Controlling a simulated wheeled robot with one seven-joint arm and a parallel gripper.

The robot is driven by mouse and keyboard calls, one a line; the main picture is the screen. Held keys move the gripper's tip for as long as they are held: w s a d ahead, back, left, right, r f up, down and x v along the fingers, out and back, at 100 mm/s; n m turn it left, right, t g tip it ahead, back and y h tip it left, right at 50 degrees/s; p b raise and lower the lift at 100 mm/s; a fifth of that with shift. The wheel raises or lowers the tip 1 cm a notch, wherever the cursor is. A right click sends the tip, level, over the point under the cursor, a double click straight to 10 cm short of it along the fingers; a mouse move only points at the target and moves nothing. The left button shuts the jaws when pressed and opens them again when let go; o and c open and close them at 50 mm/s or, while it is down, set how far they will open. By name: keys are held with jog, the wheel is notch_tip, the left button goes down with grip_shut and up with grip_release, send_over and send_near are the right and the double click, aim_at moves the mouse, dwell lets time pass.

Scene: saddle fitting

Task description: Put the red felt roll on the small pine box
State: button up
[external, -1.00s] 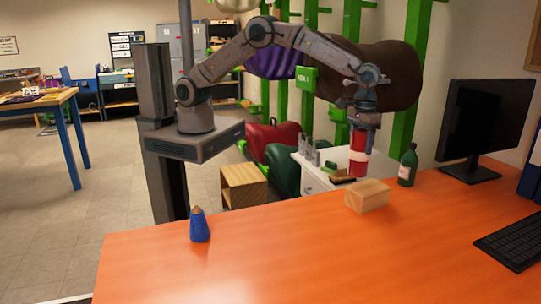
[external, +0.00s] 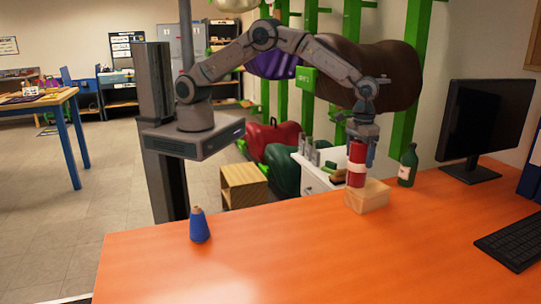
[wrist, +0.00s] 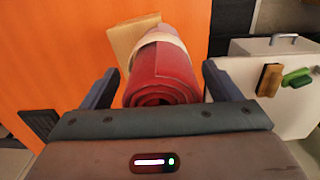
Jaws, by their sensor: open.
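The red felt roll (external: 356,155), with a pale band round it, is upright over the left part of the small pine box (external: 373,198) in the external view. Its lower end appears to rest on the box top; the exact contact is hard to see. In the wrist view the roll (wrist: 162,75) lies between my gripper's (wrist: 162,85) fingers, with a gap on each side. The gripper is open around its upper end. A corner of the box (wrist: 125,38) shows beyond the roll. In the external view my gripper (external: 364,150) is partly hidden by the roll.
A dark green bottle (external: 407,168) stands just right of the box. The monitor (external: 487,120) and keyboard (external: 515,240) are farther right. A blue cone-shaped object (external: 199,226) stands at the left of the orange table (external: 290,255), whose middle is clear. A white cabinet (external: 313,180) is behind.

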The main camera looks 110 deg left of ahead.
notch_tip(320, 180, up, 12)
jog(key=shift+r+b, duration=0.25)
jog(key=shift+b, duration=0.7)
jog(key=s+a+r+m+t, duration=0.1)
jog(key=s+r+m, duration=0.1)
jog(key=s+r, duration=0.55)
jog(key=s+a+r+m+t, duration=0.15)
jog(key=s+r, duration=0.25)
jog(key=s, duration=0.7)
jog(key=s+f+m, duration=0.2)
jog(key=s, duration=0.9)
jog(key=s+d+f+m+t, duration=0.1)
jog(key=s+f+m, duration=0.1)
jog(key=s, duration=1)
jog(key=shift+s+m, duration=0.2)
jog(key=shift+m, duration=0.55)
